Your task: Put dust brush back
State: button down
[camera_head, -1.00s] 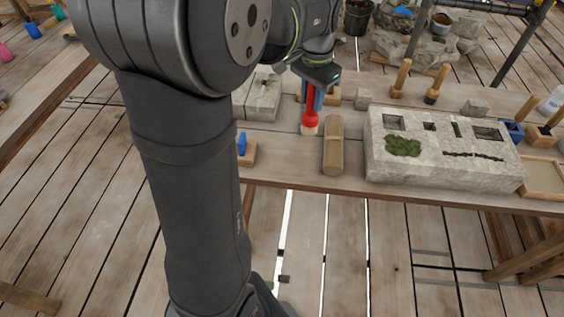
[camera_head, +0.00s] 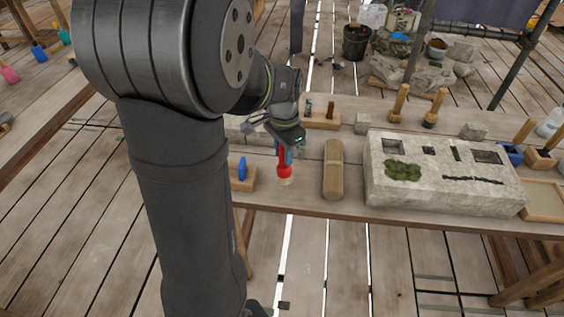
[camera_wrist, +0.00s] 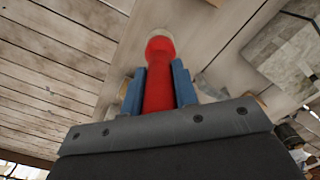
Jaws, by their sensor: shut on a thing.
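The dust brush (camera_head: 284,171) has a red body with a pale tip and hangs upright from my gripper (camera_head: 283,150), tip down, over the front part of the bench. In the wrist view the blue fingers of my gripper (camera_wrist: 159,88) are shut on either side of the red dust brush (camera_wrist: 160,65). Its pale tip points away from the gripper, and I cannot tell how far it is above the bench. A wooden block (camera_head: 246,184) with a blue piece (camera_head: 242,167) in it stands just left of the brush. Another wooden block (camera_head: 322,122) with upright pieces stands behind.
A tan cylinder (camera_head: 333,175) lies right of the brush. A large stone block (camera_head: 440,190) with cut recesses and moss fills the bench further right. Wooden-handled tools (camera_head: 434,108) stand at the back. The bench's front edge (camera_head: 300,207) is close by.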

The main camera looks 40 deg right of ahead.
aim_at(282, 162)
jog(key=shift+w+f, duration=0.35)
jog(key=shift+f, duration=1.8)
jog(key=shift+f, duration=0.1)
jog(key=c, duration=1.1)
grip_release()
jog(key=shift+f, duration=0.1)
jog(key=shift+c, duration=0.2)
notch_tip(282, 162, up, 12)
jog(key=shift+r, duration=0.2)
jog(key=shift+a, duration=0.1)
